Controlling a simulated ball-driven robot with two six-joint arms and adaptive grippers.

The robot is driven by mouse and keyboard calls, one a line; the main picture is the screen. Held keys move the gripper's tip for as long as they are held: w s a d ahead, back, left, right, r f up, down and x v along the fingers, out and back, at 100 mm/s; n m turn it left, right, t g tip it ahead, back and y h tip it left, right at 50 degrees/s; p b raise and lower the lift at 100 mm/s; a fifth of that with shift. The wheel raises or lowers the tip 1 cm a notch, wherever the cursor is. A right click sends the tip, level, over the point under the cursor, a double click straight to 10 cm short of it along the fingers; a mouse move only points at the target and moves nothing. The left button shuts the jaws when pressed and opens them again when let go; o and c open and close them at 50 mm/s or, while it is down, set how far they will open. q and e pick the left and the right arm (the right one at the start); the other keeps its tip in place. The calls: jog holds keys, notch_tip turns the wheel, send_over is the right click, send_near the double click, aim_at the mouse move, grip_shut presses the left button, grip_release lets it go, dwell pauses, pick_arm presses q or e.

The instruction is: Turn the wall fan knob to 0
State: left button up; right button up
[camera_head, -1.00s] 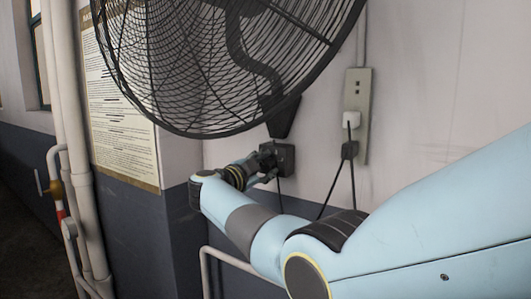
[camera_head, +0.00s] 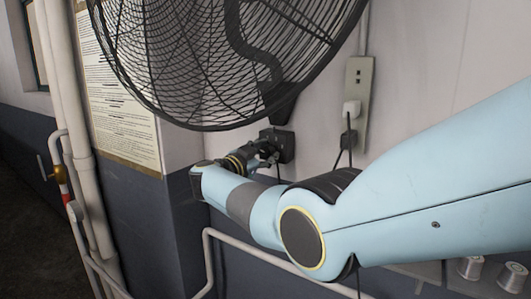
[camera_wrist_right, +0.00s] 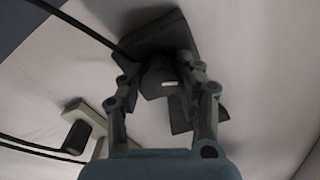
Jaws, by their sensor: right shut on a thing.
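The dark wall fan (camera_head: 215,60) hangs on the wall, and its black control box (camera_head: 284,143) is on the wall below it. In the right wrist view the box (camera_wrist_right: 150,36) is at the top centre. The knob (camera_wrist_right: 155,82), dark with a small white mark, sits between the fingers of my right gripper (camera_wrist_right: 161,72). The gripper is shut on the knob. In the head view the right gripper (camera_head: 266,152) is at the front of the box, and the knob is hidden there. My left gripper is not in view.
A notice (camera_head: 120,110) and pale pipes (camera_head: 65,130) are at the left. A pale rail (camera_head: 225,236) and wire spools (camera_head: 513,276) are below.

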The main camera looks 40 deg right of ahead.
jog(key=shift+f, duration=0.1)
jog(key=o, duration=1.1)
jog(key=shift+o, duration=0.2)
jog(key=shift+a, duration=0.1)
jog(key=v, duration=1.2)
